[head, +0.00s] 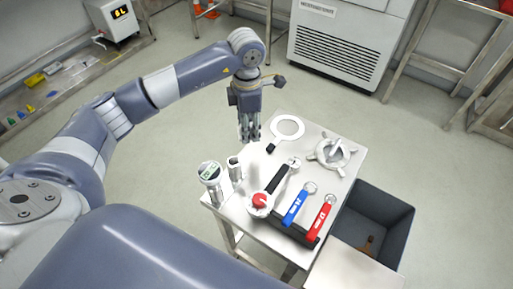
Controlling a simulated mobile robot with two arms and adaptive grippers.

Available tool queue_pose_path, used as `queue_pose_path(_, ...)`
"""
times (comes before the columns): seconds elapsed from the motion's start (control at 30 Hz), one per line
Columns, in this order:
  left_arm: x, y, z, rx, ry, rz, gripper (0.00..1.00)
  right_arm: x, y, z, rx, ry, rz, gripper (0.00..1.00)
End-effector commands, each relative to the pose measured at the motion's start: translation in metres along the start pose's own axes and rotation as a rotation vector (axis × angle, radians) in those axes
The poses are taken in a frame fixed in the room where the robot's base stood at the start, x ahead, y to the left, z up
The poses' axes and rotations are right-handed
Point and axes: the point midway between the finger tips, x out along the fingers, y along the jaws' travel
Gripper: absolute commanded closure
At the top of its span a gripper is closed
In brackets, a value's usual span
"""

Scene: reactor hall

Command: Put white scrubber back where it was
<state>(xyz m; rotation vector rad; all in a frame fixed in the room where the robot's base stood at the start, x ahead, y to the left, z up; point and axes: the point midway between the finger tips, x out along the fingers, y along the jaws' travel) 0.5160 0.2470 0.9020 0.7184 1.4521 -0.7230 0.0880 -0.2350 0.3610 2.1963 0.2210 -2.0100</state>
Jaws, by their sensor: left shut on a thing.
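My left gripper (249,136) points down over the far left part of a small metal table (334,205). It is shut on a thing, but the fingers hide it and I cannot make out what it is. I cannot pick out a white scrubber for certain. A small metal cylinder (235,170) stands upright on the table below and slightly left of the fingers. My right gripper is not in view.
A dark bin (398,215) stands to the right. Open floor lies beyond the table.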

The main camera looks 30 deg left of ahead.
Motion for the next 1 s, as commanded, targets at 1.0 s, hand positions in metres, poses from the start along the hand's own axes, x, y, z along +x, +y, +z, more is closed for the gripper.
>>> queue_pose_path(1.0, 0.118, 0.0, 0.0, 0.002, -0.001, 0.002, 0.78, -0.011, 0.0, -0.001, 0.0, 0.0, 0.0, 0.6)
